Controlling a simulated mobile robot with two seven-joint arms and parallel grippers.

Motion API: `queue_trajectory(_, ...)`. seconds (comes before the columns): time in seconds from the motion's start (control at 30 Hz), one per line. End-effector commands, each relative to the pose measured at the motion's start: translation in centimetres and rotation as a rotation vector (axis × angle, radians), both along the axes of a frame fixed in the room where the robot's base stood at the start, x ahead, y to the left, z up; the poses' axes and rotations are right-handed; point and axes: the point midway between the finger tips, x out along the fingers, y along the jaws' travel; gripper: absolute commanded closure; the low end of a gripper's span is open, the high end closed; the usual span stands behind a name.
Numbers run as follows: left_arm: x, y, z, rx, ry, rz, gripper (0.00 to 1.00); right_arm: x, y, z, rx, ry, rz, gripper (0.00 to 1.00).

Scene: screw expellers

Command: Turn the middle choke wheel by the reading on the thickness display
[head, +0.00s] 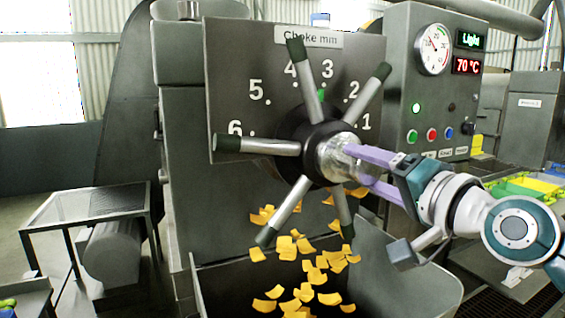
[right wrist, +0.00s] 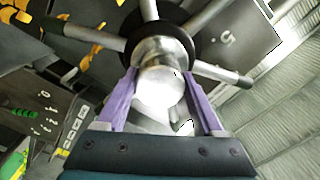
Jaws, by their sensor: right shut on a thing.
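The choke wheel (head: 300,148) has a black hub, a shiny metal knob (head: 333,153) in the middle and several dark-tipped spokes. It stands before a plate (head: 235,75) labelled "Choke mm" with numbers 1 to 6. A small green mark (head: 321,95) shows by the hub, just below the 3. My right gripper (head: 352,163) comes in from the right with its purple fingers shut on the knob. The right wrist view also shows the knob (right wrist: 160,85) between the fingers. A green display (head: 469,40) reads "Light". My left gripper is not in view.
A grey control box (head: 435,100) with a gauge, a red 70 °C display (head: 467,66) and buttons stands right of the wheel. Yellow flakes (head: 300,292) fall below the wheel into a grey chute (head: 410,275). A mesh-topped table (head: 95,203) stands at left.

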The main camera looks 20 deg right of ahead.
Motion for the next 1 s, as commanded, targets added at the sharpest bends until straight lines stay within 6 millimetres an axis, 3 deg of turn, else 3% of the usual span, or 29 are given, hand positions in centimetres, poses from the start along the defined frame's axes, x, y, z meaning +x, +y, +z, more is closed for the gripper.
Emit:
queue_trajectory(0.73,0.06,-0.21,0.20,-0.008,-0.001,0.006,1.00,0.00,0.00,-0.04,0.089,0.008,-0.001,1.00)
queue_trajectory(0.77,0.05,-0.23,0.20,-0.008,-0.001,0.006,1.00,0.00,-0.01,-0.05,0.089,0.008,-0.001,0.29)
queue_trajectory(1.0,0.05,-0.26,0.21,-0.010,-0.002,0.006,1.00,0.00,-0.01,-0.03,0.087,0.008,0.000,0.02)
